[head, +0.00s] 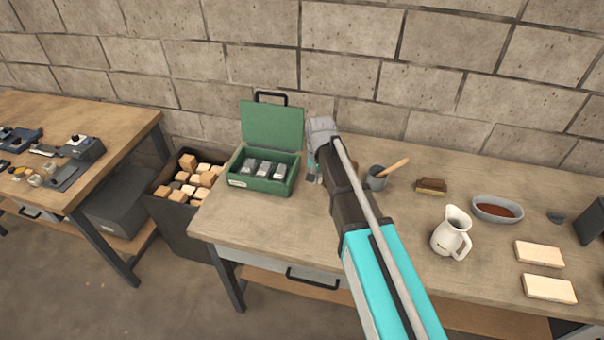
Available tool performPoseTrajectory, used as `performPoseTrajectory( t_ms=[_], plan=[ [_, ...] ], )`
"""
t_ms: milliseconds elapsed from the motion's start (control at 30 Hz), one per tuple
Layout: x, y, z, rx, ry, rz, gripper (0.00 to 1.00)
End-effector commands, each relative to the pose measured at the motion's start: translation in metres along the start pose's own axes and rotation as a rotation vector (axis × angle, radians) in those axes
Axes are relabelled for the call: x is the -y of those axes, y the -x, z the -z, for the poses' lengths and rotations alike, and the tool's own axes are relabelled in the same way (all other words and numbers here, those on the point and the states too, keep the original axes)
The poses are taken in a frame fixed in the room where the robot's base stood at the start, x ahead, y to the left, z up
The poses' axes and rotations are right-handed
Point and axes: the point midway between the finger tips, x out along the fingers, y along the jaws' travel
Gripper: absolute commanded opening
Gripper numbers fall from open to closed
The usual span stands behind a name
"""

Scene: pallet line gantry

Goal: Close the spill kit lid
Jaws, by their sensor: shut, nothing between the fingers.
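The spill kit is a green box (264,185) at the left end of the workbench. Its green lid (272,127) stands open and upright at the back, with a black handle (271,97) at its top edge. Several grey items (263,169) lie inside the box. My gripper (316,176) is just to the right of the box, pointing down close to the bench top, and appears apart from the box. It is shut and holds nothing. My arm partly hides the gripper and the bench behind it.
Right of my arm on the bench (240,225) are a dark cup (376,181) with a wooden handle, a brush (431,186), a white pitcher (452,235), a grey dish (497,209) and light blocks (539,253). A bin of blocks (185,222) stands left. A block wall is behind.

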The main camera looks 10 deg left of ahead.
Motion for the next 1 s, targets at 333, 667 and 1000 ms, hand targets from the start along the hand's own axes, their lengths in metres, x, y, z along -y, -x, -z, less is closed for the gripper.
performPoseTrajectory(
  t_ms=[333,667,1000],
  plan=[
    [-0.107,-0.029,-0.038,0.0,0.012,-0.001,0.0],
    [-0.217,-0.058,-0.099,0.001,0.037,-0.002,0.0],
    [-0.258,-0.069,-0.13,0.001,0.053,-0.002,0.0]
  ],
)
